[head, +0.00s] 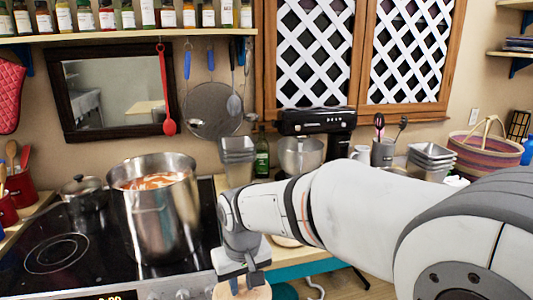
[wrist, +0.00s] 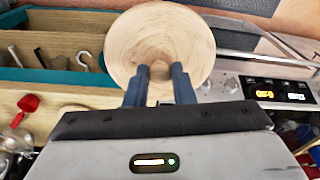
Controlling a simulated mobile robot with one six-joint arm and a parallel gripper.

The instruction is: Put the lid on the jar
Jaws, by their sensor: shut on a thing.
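My gripper (wrist: 160,72) is shut on a round, pale wooden lid (wrist: 160,30). In the wrist view both dark fingers close on the middle of the lid, seemingly on a small knob that they partly hide. In the head view my gripper (head: 243,283) points down at the bottom edge, and only part of the lid (head: 258,293) shows below it, cut off by the frame. I cannot make out the jar in either view. What lies under the lid is hidden.
A large steel pot (head: 155,212) of red food stands on the black stove (head: 60,255), left of my gripper. The stove's control panel (wrist: 265,92) is right of the lid in the wrist view. An open drawer (wrist: 60,50) with tools and a red scoop (wrist: 25,108) are left.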

